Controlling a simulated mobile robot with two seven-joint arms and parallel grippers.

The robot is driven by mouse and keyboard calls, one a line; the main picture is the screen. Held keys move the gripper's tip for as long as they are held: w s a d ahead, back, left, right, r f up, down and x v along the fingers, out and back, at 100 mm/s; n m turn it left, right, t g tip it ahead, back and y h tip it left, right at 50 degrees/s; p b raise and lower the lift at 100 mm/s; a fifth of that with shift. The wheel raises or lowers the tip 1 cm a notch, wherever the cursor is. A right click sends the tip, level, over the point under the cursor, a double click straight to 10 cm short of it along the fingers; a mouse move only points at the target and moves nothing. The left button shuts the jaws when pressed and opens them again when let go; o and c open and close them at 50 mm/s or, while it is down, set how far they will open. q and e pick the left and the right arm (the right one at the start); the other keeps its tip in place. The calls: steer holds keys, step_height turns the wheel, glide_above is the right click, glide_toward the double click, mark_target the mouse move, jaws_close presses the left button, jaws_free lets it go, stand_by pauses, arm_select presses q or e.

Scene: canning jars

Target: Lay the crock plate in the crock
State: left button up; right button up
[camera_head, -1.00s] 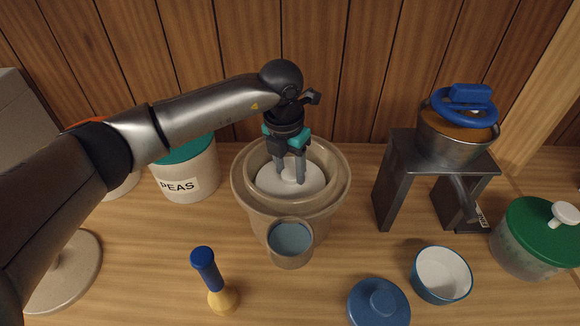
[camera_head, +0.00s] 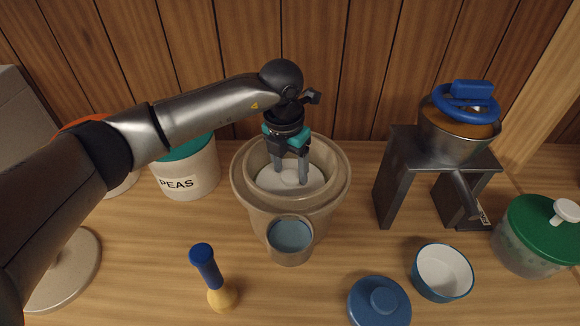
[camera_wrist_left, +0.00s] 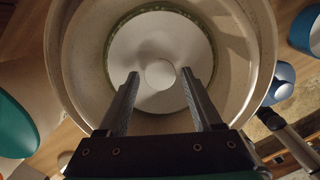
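The crock (camera_head: 246,204) is a wide beige pot in the middle of the counter. The crock plate (camera_head: 268,181), a pale disc with a round knob, lies inside it and looks roughly level. In the left wrist view the plate (camera_wrist_left: 140,50) sits within the crock's wall (camera_wrist_left: 82,70), with a thin greenish ring around it. My left gripper (camera_head: 291,182) reaches down into the crock over the plate. Its fingers (camera_wrist_left: 158,86) are spread on either side of the knob (camera_wrist_left: 160,74), with a gap showing on both sides. My right gripper is not in view.
A grey cup (camera_head: 290,252) stands close against the crock's front. A peas canister (camera_head: 190,175) is at left, a blue-and-yellow tool (camera_head: 208,268) front left. A metal stand with pot (camera_head: 405,165), a bowl (camera_head: 442,272), a blue lid (camera_head: 380,305) and a green-lidded jar (camera_head: 535,240) are at right.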

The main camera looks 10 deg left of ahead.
arm_select(q)
steer(key=shift+o, duration=1.3)
step_height(320, 180, up, 15)
steer(key=s, duration=0.1)
steer(key=shift+s+a+p, duration=0.35)
steer(key=shift+p, duration=0.05)
